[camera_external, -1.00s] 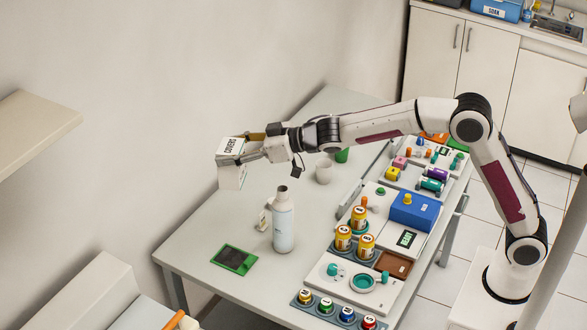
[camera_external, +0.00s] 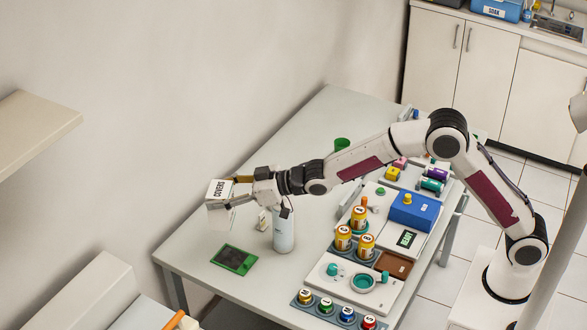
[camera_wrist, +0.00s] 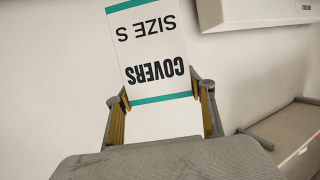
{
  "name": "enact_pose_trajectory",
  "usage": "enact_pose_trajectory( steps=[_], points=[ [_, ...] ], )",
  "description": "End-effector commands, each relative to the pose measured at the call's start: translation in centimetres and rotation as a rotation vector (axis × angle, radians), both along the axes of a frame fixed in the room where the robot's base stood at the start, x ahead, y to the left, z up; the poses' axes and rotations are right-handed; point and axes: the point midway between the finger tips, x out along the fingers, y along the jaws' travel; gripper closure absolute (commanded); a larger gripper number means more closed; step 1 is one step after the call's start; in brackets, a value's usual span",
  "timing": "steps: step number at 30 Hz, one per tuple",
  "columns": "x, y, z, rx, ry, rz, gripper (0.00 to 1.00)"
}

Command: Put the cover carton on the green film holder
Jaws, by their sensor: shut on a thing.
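The cover carton (camera_external: 219,190) is a white box with teal bands and "COVERS" printed on it. My gripper (camera_external: 238,189) is shut on it and holds it in the air near the table's left edge. In the wrist view the carton (camera_wrist: 150,58) sits between the two fingers (camera_wrist: 162,115), with "COVERS SIZE S" upside down. The green film holder (camera_external: 234,259) lies flat on the table, below and slightly right of the carton in the external view. The two are apart, and nothing shows on the holder.
A white bottle (camera_external: 284,233) stands right of the holder, under my wrist, with a small pale item (camera_external: 262,222) beside it. A green cup (camera_external: 342,145) stands farther back. Trays with yellow jars (camera_external: 344,238) and a blue box (camera_external: 413,210) fill the right side.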

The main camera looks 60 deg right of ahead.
Motion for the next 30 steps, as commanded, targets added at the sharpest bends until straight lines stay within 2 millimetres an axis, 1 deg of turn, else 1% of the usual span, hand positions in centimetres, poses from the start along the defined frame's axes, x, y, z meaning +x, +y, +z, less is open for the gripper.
enact_pose_trajectory(
  steps=[1,3,6,9,14,25,30],
  points=[
    [0.0,0.0,-1.8,-0.001,0.004,0.001,0.74],
    [0.0,0.0,-3.5,0.000,0.001,0.000,0.74],
    [0.0,0.0,-5.5,0.000,0.001,0.000,0.74],
    [0.0,0.0,-6.8,-0.001,-0.001,0.000,0.74],
    [0.0,0.0,-7.7,0.000,-0.003,0.000,0.74],
    [0.0,0.0,-7.9,0.000,-0.003,0.000,0.74],
    [0.0,0.0,-8.8,0.001,-0.002,0.001,0.74]
  ],
)
